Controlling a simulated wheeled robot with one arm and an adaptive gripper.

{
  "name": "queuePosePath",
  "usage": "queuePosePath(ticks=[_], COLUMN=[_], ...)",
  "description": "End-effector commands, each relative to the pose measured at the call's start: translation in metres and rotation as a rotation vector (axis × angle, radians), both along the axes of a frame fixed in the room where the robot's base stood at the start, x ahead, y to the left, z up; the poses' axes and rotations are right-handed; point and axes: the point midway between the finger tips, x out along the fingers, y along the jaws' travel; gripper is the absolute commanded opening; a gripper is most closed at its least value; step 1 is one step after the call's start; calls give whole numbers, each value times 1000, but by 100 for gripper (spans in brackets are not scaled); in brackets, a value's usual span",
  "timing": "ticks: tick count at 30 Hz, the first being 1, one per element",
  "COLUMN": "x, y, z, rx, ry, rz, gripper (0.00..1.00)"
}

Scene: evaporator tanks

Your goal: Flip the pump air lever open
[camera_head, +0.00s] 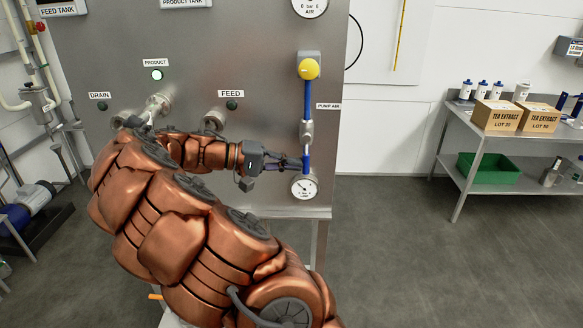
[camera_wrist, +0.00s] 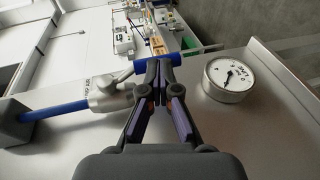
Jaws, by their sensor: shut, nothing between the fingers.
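The pump air valve (camera_head: 307,132) is a silver body on a vertical blue pipe (camera_head: 307,98), near the right edge of the steel panel. In the wrist view the valve body (camera_wrist: 108,92) is at left, with a silver lever arm leading to a blue grip (camera_wrist: 145,65). My gripper (camera_head: 300,163) is just below the valve, beside the blue section above the gauge. In the wrist view my gripper (camera_wrist: 160,66) has its fingertips together at the blue grip, partly covering it. Nothing shows between the fingers; I cannot tell whether they touch the grip.
A round gauge (camera_head: 304,188) sits just below my gripper. A yellow knob (camera_head: 308,69) tops the blue pipe. Feed (camera_head: 214,120) and product (camera_head: 158,105) fittings protrude at left. A shelf table (camera_head: 458,124) with boxes stands at right. The floor between panel and table is clear.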

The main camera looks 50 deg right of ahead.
Motion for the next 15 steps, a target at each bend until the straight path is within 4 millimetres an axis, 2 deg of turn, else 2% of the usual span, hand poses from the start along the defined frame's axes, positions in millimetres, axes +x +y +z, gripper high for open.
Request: queuePosePath(ticks=[9,15], x=[0,0], y=[0,0], z=[54,79], rx=[-2,-1], ry=[-2,-4], rz=[-1,0], gripper=[0,0])
